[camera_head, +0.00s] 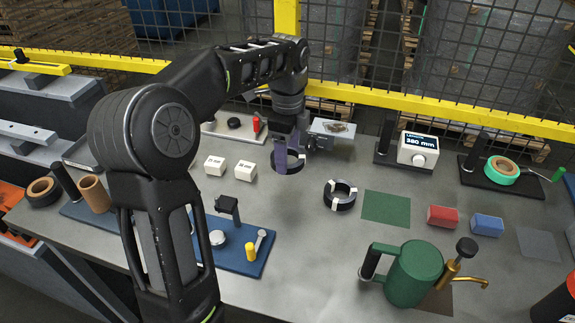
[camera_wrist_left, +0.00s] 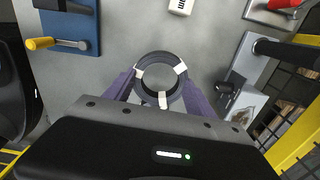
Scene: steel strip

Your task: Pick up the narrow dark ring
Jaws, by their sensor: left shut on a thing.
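My left gripper (camera_head: 286,158) points down at the back middle of the grey bench. Its purple fingers are shut on a dark ring (camera_head: 293,169), one finger at each side. In the left wrist view the ring (camera_wrist_left: 142,86) lies between the fingers and carries three white bands. I cannot tell whether it touches the bench. A second dark ring (camera_head: 340,204), thicker-looking and also with white bands, lies on the bench to the right of the gripper. My right gripper is out of view.
Two white blocks (camera_head: 244,171) stand left of the held ring. A green square mat (camera_head: 386,208) lies right of the second ring, with red (camera_head: 443,216) and blue (camera_head: 487,225) blocks beyond. A green can (camera_head: 413,274) stands at the front. A yellow rail (camera_head: 440,103) runs behind.

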